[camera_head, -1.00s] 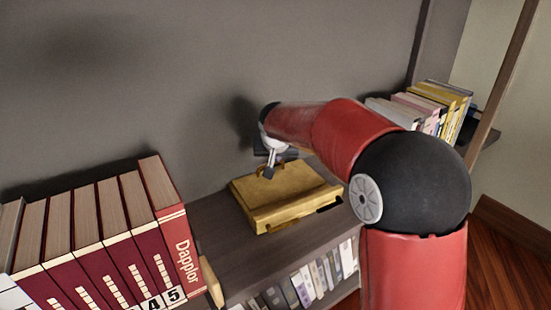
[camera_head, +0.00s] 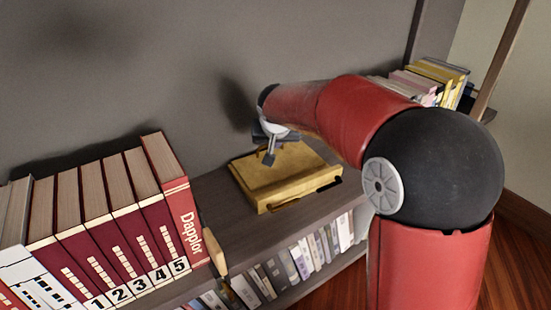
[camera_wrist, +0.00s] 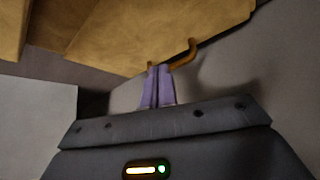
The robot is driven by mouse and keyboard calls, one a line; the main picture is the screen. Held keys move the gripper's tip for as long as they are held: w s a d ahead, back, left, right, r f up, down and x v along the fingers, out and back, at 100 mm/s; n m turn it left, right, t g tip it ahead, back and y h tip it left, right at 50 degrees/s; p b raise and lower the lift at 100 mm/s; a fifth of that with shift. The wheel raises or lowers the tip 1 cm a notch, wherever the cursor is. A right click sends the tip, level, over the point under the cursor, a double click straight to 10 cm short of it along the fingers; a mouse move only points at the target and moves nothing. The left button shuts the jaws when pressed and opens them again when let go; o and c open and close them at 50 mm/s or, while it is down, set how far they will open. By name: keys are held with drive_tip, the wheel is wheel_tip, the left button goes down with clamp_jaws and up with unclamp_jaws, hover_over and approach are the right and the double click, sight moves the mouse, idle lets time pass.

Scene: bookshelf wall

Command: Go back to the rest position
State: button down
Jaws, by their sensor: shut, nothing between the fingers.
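The case lies flat on the wooden shelf top. In the wrist view my gripper's two pale purple fingers (camera_wrist: 158,70) are together, with nothing between them. The tan case (camera_wrist: 150,30) fills the top of that view, and its curved brown handle (camera_wrist: 185,53) shows just beyond the fingertips. I cannot tell whether the fingers touch the case. My arm hides part of the shelf behind it.
A row of maroon numbered books (camera_head: 130,225) stands at the left. More books (camera_head: 300,255) fill the lower shelf. Another group of books (camera_head: 430,80) stands at the back right. A grey wall (camera_head: 180,70) rises behind the shelf.

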drive_tip(key=s, duration=0.8)
drive_tip(key=shift+s+d+r, duration=0.1)
drive_tip(key=shift+s+d, duration=0.1)
drive_tip(key=shift+d, duration=0.05)
drive_tip(key=s+d+r+h+p, duration=0.1)
drive_tip(key=s+d+r+p, duration=0.6)
drive_tip(key=s+d+r, duration=0.45)
drive_tip(key=s+d+g+p, duration=0.1)
drive_tip(key=s+d+p, duration=0.3)
drive_tip(key=s, duration=0.9)
drive_tip(key=shift+s+d+m+y, duration=0.2)
drive_tip(key=shift+s+m+y, duration=0.05)
drive_tip(key=shift+m+y, duration=0.05)
drive_tip(key=shift+r, duration=0.15)
